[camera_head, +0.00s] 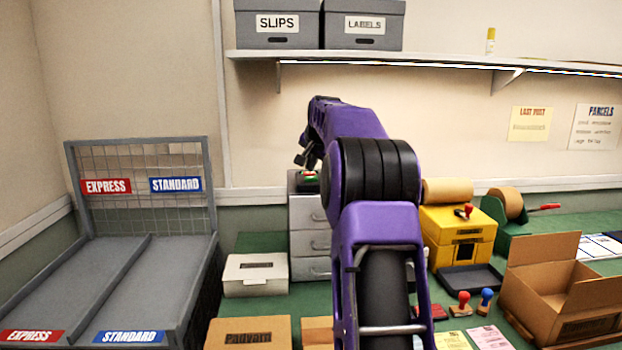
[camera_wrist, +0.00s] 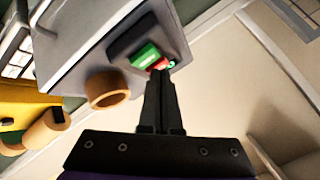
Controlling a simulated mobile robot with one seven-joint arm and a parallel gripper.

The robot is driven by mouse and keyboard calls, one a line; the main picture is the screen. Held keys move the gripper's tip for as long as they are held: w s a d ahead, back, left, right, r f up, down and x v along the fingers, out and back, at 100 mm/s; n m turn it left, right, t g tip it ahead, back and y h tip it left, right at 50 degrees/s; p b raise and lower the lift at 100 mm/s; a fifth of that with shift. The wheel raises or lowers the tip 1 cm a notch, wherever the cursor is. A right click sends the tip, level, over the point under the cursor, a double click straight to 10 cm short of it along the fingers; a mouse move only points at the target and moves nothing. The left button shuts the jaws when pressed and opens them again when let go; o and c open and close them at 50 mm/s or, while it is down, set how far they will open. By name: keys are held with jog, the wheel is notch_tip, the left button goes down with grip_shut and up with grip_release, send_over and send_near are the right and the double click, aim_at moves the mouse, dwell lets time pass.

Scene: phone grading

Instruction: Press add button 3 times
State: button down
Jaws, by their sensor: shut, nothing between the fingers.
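A small dark button unit with a green and a red part (camera_head: 308,178) sits on top of the grey drawer cabinet (camera_head: 311,240) in the head view. In the wrist view its green button (camera_wrist: 145,55) and red button (camera_wrist: 157,64) show beside each other, with lettering too small to read. I cannot tell which one is the add button. My gripper (camera_wrist: 160,74) is shut and empty, with its fingertips at the red part. The fingertips hide some of it, and I cannot tell whether they touch. In the head view my arm partly hides the cabinet.
A tan roll (camera_wrist: 107,90) stands close to the button unit in the wrist view. The yellow machine (camera_head: 460,238) is right of the cabinet; a white box (camera_head: 255,276) is front left. The shelf (camera_head: 400,57) hangs above. A grey sorting rack (camera_head: 190,260) stands left.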

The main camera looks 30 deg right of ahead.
aim_at(311, 178)
jog(key=shift+f, duration=0.1)
dwell(0.7)
jog(key=shift+f, duration=0.35)
jog(key=shift+f+b, duration=0.45)
jog(key=shift+f, duration=0.05)
dwell(0.6)
jog(key=shift+r, duration=0.1)
jog(key=shift+r+p, duration=0.75)
jog(key=shift+p, duration=0.15)
notch_tip(311, 178, up, 3)
jog(key=p, duration=0.2)
jog(key=shift+p, duration=0.4)
jog(key=shift+r+p, duration=0.35)
jog(key=shift+r, duration=0.7)
